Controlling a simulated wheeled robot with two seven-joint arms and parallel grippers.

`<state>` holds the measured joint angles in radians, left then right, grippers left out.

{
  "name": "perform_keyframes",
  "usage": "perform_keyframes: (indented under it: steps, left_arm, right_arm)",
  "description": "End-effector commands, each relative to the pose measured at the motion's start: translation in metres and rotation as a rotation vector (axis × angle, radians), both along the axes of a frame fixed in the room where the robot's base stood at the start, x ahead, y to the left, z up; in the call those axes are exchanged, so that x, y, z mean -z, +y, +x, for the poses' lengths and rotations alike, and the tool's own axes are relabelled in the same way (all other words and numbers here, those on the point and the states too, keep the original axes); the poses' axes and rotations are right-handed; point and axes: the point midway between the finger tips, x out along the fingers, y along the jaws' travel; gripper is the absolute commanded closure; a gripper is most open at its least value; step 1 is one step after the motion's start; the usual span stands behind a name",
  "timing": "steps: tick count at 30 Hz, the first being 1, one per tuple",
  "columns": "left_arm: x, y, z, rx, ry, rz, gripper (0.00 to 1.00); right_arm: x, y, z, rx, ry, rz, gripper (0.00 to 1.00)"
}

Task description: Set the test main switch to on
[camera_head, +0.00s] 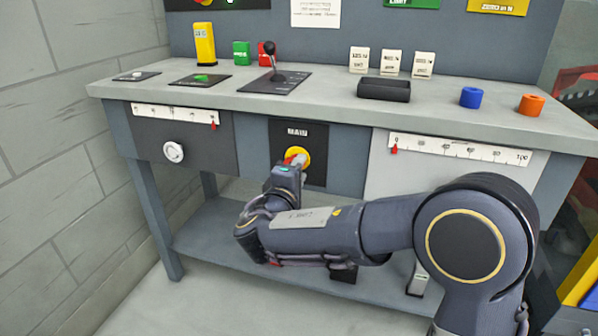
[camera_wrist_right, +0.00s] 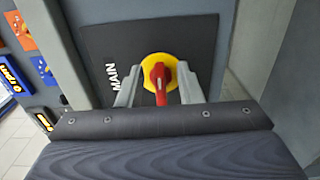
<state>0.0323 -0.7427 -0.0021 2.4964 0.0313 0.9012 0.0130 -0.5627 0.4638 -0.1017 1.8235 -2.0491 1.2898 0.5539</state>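The main switch is a yellow disc with a red handle on a black panel (camera_head: 318,140) labelled MAIN, on the front of the bench. In the head view the yellow disc (camera_head: 297,154) is partly hidden by my right gripper (camera_head: 299,168). In the wrist view the red handle (camera_wrist_right: 160,82) stands in front of the yellow disc (camera_wrist_right: 160,62), between the two fingertips of my right gripper (camera_wrist_right: 159,88). The fingers are open, one on each side of the handle, with a visible gap to it. No on or off mark is readable. My left gripper is not in view.
A round white knob (camera_head: 173,152) sits on the bench front at left, and ruler scales with red pointers (camera_head: 394,148) flank the MAIN panel.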

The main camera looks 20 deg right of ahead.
Motion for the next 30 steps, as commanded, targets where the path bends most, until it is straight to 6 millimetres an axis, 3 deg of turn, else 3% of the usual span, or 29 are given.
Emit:
perform_keyframes:
  steps: [5, 18, 30]
  left_arm:
    - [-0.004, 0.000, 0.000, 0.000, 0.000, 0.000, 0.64]
    - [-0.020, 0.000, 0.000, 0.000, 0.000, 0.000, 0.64]
    - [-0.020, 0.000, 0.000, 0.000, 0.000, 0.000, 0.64]
  right_arm:
    - [-0.002, 0.006, -0.008, -0.003, 0.000, 0.000, 0.67]
    - [-0.001, 0.042, -0.061, -0.002, 0.001, 0.000, 0.67]
    - [0.000, 0.042, -0.065, 0.004, 0.003, 0.003, 0.67]
